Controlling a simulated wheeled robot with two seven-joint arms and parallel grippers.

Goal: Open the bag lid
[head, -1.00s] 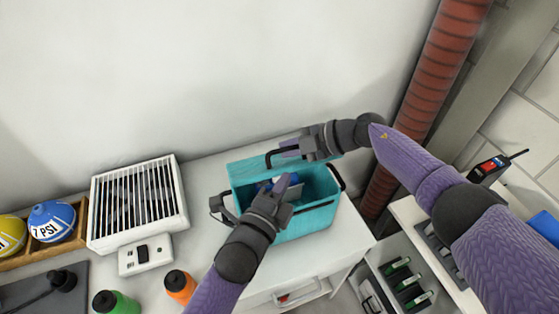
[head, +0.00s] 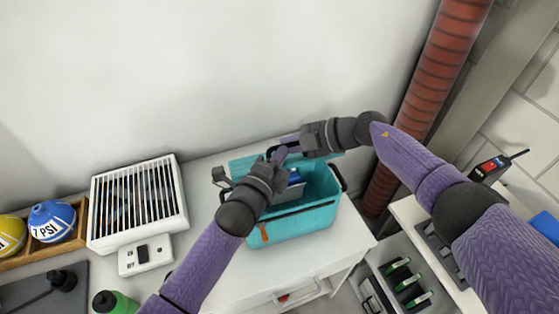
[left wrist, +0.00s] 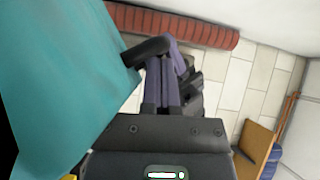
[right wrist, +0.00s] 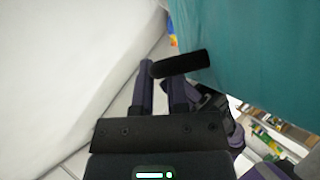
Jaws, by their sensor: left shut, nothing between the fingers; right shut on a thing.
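The teal bag (head: 310,222) stands on the white cabinet with its top open. Its lid (head: 240,167) is raised at the back, towards the wall. A blue and grey item (head: 295,178) shows inside. My right gripper (head: 288,149) is shut on the lid's black handle, which shows in the right wrist view (right wrist: 180,63) beside the teal lid surface (right wrist: 235,45). My left gripper (head: 277,157) is shut and empty, close to the lid and the right gripper. In the left wrist view, the black handle (left wrist: 148,51) lies near its fingertips; I cannot tell whether they touch.
A white grilled box (head: 137,205) and a small white device (head: 146,255) stand left of the bag. A green bottle (head: 115,302) is at the front left. A red-brown pipe (head: 435,85) rises at the right.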

